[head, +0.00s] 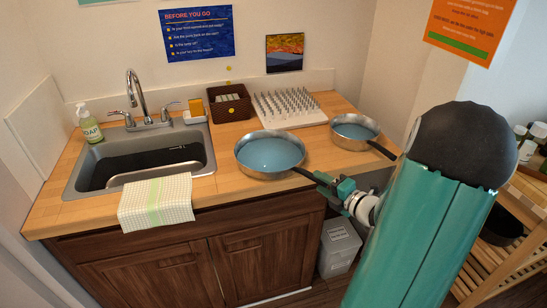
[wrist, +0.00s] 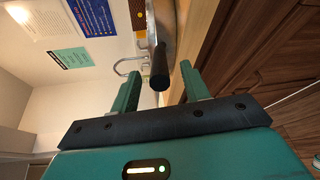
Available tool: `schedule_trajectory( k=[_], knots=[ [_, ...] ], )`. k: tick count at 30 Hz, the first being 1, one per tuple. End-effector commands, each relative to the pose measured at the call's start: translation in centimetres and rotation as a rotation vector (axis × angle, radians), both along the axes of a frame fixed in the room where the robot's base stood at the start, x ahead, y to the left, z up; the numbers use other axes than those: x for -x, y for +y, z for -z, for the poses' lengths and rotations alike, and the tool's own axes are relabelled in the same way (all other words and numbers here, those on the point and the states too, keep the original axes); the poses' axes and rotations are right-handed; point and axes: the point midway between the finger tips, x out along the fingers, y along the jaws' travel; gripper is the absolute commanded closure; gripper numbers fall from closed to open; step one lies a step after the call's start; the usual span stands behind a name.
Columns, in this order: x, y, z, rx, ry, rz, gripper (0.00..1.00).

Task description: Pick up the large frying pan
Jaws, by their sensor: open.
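The large frying pan (head: 270,154) is silver with a blue inside and a black handle. It sits on the wooden counter, right of the sink, its handle pointing right and forward over the front edge. My gripper (head: 324,183) is open at the handle's end in the head view. In the wrist view the black handle (wrist: 159,68) shows between the two green fingers of my gripper (wrist: 157,80), with visible gaps on both sides. A smaller frying pan (head: 354,131), also blue inside, sits to the right and farther back.
A white drying rack (head: 290,108) and a dark basket (head: 229,103) stand behind the pans. The sink (head: 138,158) is at left, with a cloth (head: 156,202) over the front edge. A grey bin (head: 338,248) stands on the floor below my gripper.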

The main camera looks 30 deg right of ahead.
Motion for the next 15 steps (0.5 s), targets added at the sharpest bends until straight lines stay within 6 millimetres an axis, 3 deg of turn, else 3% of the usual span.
schedule_trajectory(
  k=[6, 15],
  knots=[
    [-3.3, 0.3, 0.5, -0.003, 0.0, -0.003, 0.54],
    [-4.0, 0.2, 0.6, -0.001, 0.0, 0.0, 0.54]
  ],
)
